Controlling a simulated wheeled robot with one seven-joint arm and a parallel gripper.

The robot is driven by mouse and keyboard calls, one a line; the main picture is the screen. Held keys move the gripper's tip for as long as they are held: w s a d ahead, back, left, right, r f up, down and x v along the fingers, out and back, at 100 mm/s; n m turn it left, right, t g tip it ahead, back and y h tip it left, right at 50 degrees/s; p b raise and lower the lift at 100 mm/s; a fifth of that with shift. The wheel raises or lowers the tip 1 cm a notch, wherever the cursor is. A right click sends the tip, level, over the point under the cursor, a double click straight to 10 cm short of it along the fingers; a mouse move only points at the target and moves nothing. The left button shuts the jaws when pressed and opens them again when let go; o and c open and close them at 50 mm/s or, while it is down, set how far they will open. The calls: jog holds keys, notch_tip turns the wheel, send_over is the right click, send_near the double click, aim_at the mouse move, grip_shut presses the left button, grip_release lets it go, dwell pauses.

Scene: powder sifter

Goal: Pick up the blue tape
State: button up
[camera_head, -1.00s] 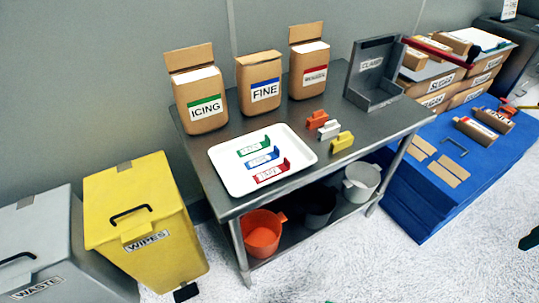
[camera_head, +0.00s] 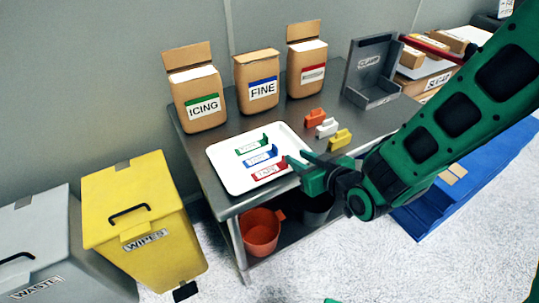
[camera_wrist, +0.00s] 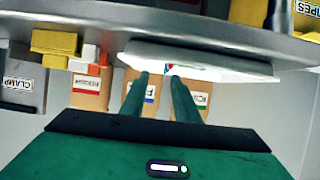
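The blue tape (camera_head: 262,157) is a small labelled strip with a raised end. It lies on the white tray (camera_head: 222,177), between the green tape (camera_head: 252,145) and the red tape (camera_head: 268,171). My gripper (camera_head: 302,170) is at the tray's front right edge, to the right of the tapes and apart from the blue one. In the wrist view, my gripper (camera_wrist: 157,75) has its two green fingers apart with nothing held between them. The tray (camera_wrist: 200,58) shows edge-on there; the tapes are mostly hidden, with only small coloured bits visible.
Orange, white and yellow clips (camera_head: 327,127) stand right of the tray. Boxes labelled ICING (camera_head: 197,100) and FINE (camera_head: 258,82), plus a red-labelled box (camera_head: 306,68), stand behind. A grey clamp holder (camera_head: 372,72) is at the table's back right. Bins stand left.

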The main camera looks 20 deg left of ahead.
aim_at(275, 146)
jog(key=shift+s+a, duration=0.4)
jog(key=shift+a, duration=0.2)
jog(key=shift+a+y, duration=0.3)
jog(key=shift+a, duration=0.05)
jog(key=x, duration=0.5)
jog(key=shift+w+x, duration=0.25)
jog(key=shift+x, duration=2.45)
jog(key=shift+d+r, duration=0.1)
jog(key=shift+d, duration=0.1)
grip_shut()
